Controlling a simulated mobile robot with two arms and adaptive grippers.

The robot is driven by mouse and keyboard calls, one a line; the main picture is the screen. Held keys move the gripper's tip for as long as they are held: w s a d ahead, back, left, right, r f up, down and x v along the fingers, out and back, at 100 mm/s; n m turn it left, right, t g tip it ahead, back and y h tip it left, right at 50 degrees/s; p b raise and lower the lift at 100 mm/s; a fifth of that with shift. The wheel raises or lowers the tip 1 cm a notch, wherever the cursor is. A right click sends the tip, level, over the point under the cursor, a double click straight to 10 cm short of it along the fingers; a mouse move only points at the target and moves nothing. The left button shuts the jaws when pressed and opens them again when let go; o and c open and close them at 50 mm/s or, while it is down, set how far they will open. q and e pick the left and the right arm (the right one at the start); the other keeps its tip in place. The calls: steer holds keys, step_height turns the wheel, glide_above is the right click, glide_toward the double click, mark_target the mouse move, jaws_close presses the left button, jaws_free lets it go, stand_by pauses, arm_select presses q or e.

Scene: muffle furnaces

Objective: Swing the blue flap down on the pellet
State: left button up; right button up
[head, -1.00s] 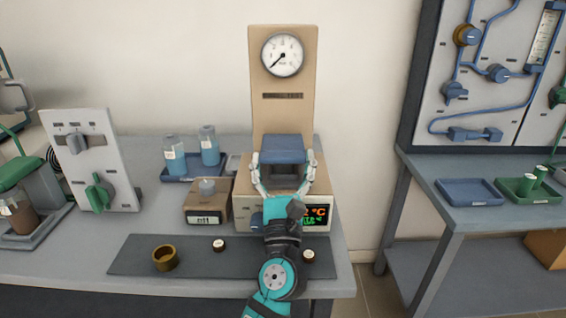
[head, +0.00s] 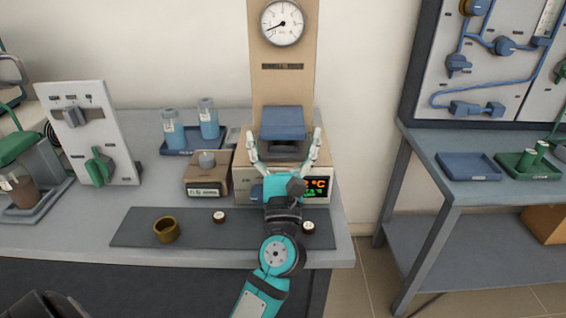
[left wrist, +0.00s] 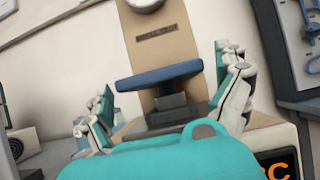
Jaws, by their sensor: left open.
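The blue flap (head: 283,122) is on the beige instrument below the round gauge. In the left wrist view the flap (left wrist: 160,74) shows as a thick blue plate, slightly slanted in the picture, above a dark grey block (left wrist: 171,107). My left gripper (head: 284,138) is open and empty in front of the instrument, with one finger to each side of the flap in the picture. Its fingers also show left and right of the flap in the wrist view. I cannot make out a pellet under the flap. My right gripper is not in view.
The instrument's tall beige back (head: 282,85) rises behind the flap. A small scale-like box (head: 207,188) stands to its left. A dark mat (head: 140,228) in front carries a brass ring (head: 166,230) and two small round pieces. Blue bottles stand on a tray (head: 176,152) behind.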

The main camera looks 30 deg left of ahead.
arm_select(q)
steer(key=v, duration=1.1)
